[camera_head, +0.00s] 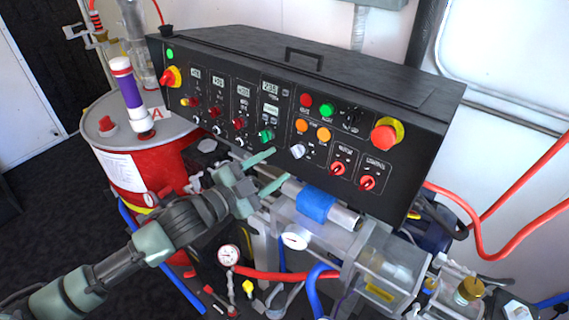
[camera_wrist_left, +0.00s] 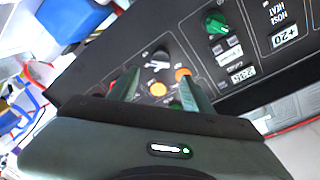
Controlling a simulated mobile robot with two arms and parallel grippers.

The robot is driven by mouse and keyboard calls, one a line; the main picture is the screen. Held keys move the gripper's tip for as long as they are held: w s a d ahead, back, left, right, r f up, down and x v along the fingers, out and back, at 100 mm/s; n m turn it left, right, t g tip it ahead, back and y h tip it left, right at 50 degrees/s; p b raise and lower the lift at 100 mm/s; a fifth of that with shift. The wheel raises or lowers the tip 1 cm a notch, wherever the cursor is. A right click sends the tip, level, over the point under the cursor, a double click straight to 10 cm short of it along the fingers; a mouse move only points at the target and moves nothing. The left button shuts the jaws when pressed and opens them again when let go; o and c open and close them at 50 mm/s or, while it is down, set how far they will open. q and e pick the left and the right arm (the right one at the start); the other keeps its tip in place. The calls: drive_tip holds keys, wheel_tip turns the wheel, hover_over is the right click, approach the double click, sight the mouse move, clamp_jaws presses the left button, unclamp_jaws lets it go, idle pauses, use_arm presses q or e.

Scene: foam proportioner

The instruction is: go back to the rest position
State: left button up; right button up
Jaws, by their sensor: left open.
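My left gripper (camera_head: 272,172) reaches in from the left in the head view. Its two pale green fingers are spread apart and empty, in front of the lower middle of the black control panel (camera_head: 225,108). A light grey rotary knob (camera_head: 297,151) sits just right of the fingertips. In the left wrist view the open fingers (camera_wrist_left: 158,88) point at the panel, with a knob (camera_wrist_left: 158,60) and orange buttons (camera_wrist_left: 183,75) between and beyond them. I cannot tell whether a finger touches the panel. My right gripper is not in view.
A red drum (camera_head: 150,170) stands at the left. Below the panel are a blue-banded cylinder (camera_head: 316,205), gauges (camera_head: 228,255) and red hoses (camera_head: 480,235). A red-and-yellow emergency button (camera_head: 385,137) sticks out at the panel's right. Dark floor (camera_head: 60,205) lies clear at the left.

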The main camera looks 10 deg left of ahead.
use_arm(q)
drive_tip(key=shift+v, duration=0.9)
